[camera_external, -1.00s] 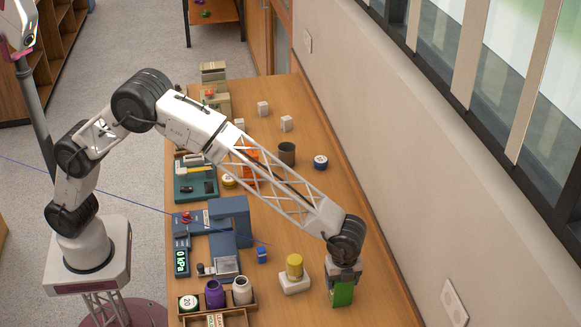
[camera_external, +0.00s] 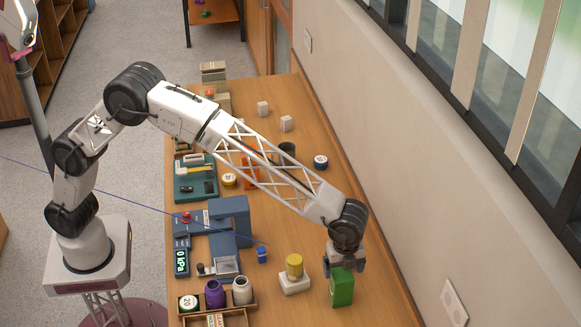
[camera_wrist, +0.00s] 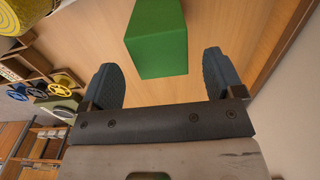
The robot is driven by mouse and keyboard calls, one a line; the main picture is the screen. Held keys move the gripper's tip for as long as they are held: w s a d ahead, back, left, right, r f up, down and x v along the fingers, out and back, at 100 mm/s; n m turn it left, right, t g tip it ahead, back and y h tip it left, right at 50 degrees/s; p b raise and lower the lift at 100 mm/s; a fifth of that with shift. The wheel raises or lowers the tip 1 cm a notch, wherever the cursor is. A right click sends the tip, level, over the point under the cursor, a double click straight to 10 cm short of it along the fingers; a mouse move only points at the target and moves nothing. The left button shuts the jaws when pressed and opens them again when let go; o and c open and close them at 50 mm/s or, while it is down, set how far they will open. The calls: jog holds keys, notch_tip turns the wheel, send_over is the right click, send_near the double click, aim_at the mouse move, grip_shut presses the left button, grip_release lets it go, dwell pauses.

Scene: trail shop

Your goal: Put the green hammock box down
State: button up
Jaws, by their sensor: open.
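The green hammock box (camera_external: 342,289) stands upright on the wooden table near its right edge, close to the wall. In the wrist view the green box (camera_wrist: 157,40) lies just beyond my fingertips, with clear gaps on both sides. My gripper (camera_external: 344,262) is open and empty, just above the box. In the wrist view its two dark fingers (camera_wrist: 164,75) are spread wide apart.
A yellow cylinder (camera_external: 294,265) on a white block stands just left of the box. A small blue item (camera_external: 262,255), a blue device (camera_external: 230,221) and a wooden tray with several jars (camera_external: 253,297) are farther left. The wall (camera_external: 400,170) runs along the right.

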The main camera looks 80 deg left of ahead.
notch_tip(320, 180, up, 7)
jog(key=shift+f, duration=0.1)
dwell(0.3)
dwell(0.7)
jog(key=s+a+r+n, duration=0.3)
jog(key=s+a+r, duration=0.3)
jog(key=a, duration=0.4)
jog(key=s+a+r+n+t, duration=0.1)
jog(key=s+a+r+n, duration=0.2)
jog(key=s+a, duration=0.7)
jog(key=s+a+r+n, duration=0.3)
jog(key=s+a+r, duration=0.25)
jog(key=a, duration=0.55)
jog(key=s+a+f+n, duration=0.2)
jog(key=s+a, duration=0.3)
jog(key=s, duration=0.6)
jog(key=s+a+f+n+t, duration=0.1)
jog(key=s+a+f+n, duration=0.2)
jog(key=s, duration=0.8)
jog(key=s+a+f+n, duration=0.2)
jog(key=s+a+n, duration=0.1)
jog(key=s+a, duration=0.5)
jog(key=s, duration=0.3)
jog(key=shift+f+n+t, duration=0.2)
jog(key=shift+n+t, duration=0.1)
jog(key=shift+n, duration=0.1)
